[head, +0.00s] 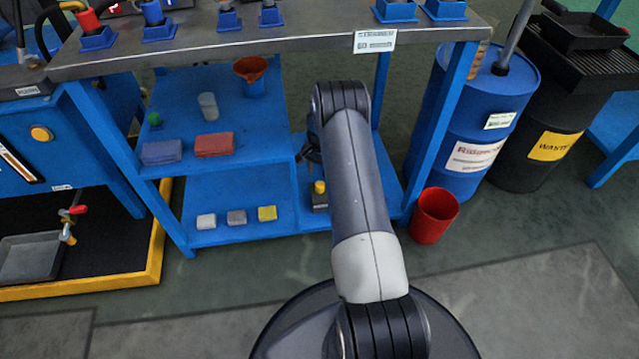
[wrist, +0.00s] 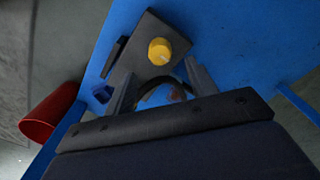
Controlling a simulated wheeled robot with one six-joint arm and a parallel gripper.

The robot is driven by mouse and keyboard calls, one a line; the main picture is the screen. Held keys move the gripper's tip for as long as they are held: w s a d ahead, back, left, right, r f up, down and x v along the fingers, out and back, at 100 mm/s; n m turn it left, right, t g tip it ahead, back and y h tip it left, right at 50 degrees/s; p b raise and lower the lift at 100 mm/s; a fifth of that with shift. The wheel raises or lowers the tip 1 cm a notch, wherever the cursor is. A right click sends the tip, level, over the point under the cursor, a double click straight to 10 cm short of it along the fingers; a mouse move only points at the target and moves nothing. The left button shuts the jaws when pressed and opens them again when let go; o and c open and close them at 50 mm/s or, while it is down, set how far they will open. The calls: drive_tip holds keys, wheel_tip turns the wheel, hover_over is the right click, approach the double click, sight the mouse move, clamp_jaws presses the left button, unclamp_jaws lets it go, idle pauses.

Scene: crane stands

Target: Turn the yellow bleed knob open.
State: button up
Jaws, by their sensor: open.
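A yellow knob (wrist: 160,52) with a pale line mark sits on a dark block (wrist: 147,38) in the wrist view. In the head view the yellow knob (head: 319,187) and its block stand on the lower blue shelf, beside my arm. My gripper (wrist: 160,84) is open. Its two fingers point toward the block, with the knob beyond their tips and roughly between them. They appear apart from the knob. In the head view my arm hides most of the gripper.
A red bin (head: 434,216) stands on the floor right of the shelf. A blue drum (head: 470,120) and a black waste drum (head: 540,140) are behind it. Small blocks (head: 237,217) lie left on the lower shelf. The steel bench top (head: 290,38) is above.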

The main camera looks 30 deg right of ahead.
sight(320, 184)
wheel_tip(320, 184, down, 6)
drive_tip(key=shift+r+b, duration=0.15)
drive_tip(key=shift+b, duration=0.7)
drive_tip(key=shift+c, duration=0.4)
drive_tip(key=c, duration=0.9)
